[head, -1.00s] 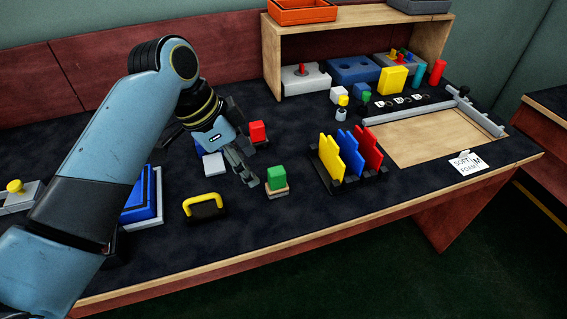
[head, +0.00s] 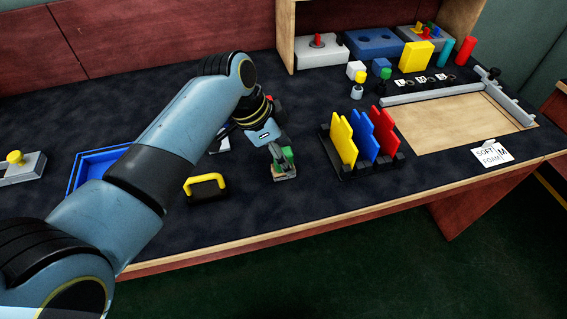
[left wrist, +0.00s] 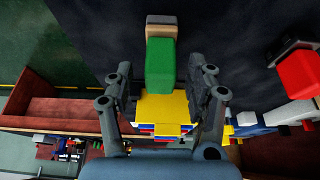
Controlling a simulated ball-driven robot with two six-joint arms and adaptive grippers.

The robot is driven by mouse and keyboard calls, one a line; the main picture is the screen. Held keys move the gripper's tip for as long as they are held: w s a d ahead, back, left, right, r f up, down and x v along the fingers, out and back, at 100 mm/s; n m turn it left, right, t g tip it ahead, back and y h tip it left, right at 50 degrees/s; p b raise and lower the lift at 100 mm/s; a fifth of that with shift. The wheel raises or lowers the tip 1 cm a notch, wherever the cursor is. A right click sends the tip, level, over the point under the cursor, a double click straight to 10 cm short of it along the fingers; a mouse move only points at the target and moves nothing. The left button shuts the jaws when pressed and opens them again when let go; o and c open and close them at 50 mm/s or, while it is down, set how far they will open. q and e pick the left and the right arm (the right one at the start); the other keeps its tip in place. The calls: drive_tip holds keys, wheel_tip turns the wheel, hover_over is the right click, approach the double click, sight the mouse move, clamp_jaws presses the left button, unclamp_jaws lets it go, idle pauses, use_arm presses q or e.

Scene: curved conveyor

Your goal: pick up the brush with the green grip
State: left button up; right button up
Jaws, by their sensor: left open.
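The brush with the green grip (head: 288,154) stands on the dark bench top, with its pale block and grey lower part below the grip. My left gripper (head: 279,153) is at the brush and partly covers the grip. In the left wrist view the green grip (left wrist: 160,62) lies between the two fingers of my left gripper (left wrist: 167,72). The fingers are apart, with a gap visible on each side of the grip. My right gripper is in neither view.
A black block with a yellow handle (head: 206,187) is left of the brush. A black rack (head: 356,167) with yellow, blue and red plates stands to its right. A blue tray (head: 80,181) lies further left. The bench's front edge is near.

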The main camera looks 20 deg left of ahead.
use_arm(q)
drive_tip(key=shift+w+d+f, duration=0.1)
drive_tip(key=shift+f, duration=0.25)
clamp_jaws()
drive_tip(key=shift+r, duration=0.2)
